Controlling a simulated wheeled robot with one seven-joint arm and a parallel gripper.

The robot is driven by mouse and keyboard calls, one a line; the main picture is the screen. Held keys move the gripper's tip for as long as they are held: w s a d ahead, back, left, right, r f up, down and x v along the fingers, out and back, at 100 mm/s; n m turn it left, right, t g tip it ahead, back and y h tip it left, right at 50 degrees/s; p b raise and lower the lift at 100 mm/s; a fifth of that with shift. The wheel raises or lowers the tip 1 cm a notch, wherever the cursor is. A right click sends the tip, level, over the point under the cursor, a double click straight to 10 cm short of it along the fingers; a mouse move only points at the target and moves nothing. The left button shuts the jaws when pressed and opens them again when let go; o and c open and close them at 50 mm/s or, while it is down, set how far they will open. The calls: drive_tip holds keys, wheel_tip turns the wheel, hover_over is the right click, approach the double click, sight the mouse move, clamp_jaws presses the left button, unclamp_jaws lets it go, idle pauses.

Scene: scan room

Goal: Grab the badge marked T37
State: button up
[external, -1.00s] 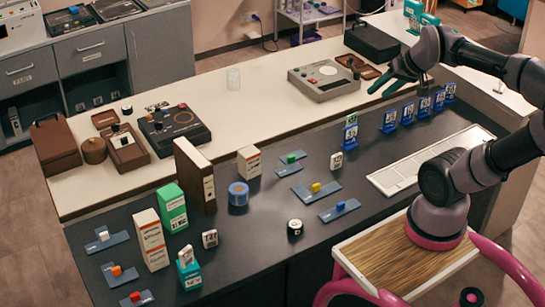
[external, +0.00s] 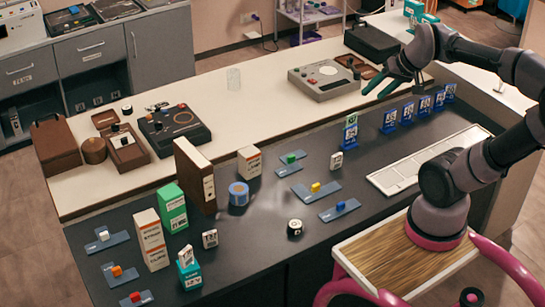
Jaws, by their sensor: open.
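Several blue holders with white-and-blue badges stand in a row at the right of the dark counter: a left one (external: 389,122), a middle one (external: 425,106) and a far right one (external: 450,92). Another blue holder (external: 350,134) stands apart to the left, with a green-and-white badge on top. Small white tags with dark marks stand at the centre (external: 336,160) and at the lower left (external: 210,239). The badge print is too small to read, so I cannot tell which is T37. My gripper (external: 372,96), with green fingers, is open and empty above and behind the left end of the row.
A white tray strip (external: 400,172) lies in front of the row. A grey device (external: 324,80) and a dark case (external: 371,44) stand on the white counter behind. Boxes, a blue roll (external: 239,194) and blue plates with coloured blocks occupy the counter's left and middle.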

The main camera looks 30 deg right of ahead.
drive_tip(key=w+a+f+m+g+y, duration=0.1)
drive_tip(key=w+a+f+g+y, duration=0.3)
drive_tip(key=a, duration=0.5)
drive_tip(key=w+a+f+g+y, duration=0.25)
drive_tip(key=w+a+f, duration=0.3)
drive_tip(key=a, duration=0.45)
drive_tip(key=m+t+y, duration=0.2)
drive_tip(key=m+y, duration=0.7)
drive_tip(key=m, duration=0.5)
hover_over(203, 234)
drive_tip(key=d, duration=0.2)
drive_tip(key=shift+g, duration=0.25)
wheel_tip(203, 234, down, 29)
drive_tip(key=shift+s+d+f, duration=0.1)
wheel_tip(203, 234, down, 8)
drive_tip(key=shift+r, duration=0.1)
drive_tip(key=shift+a, duration=1.25)
drive_tip(key=shift+w+a, duration=0.2)
drive_tip(key=shift+a, duration=0.1)
clamp_jaws()
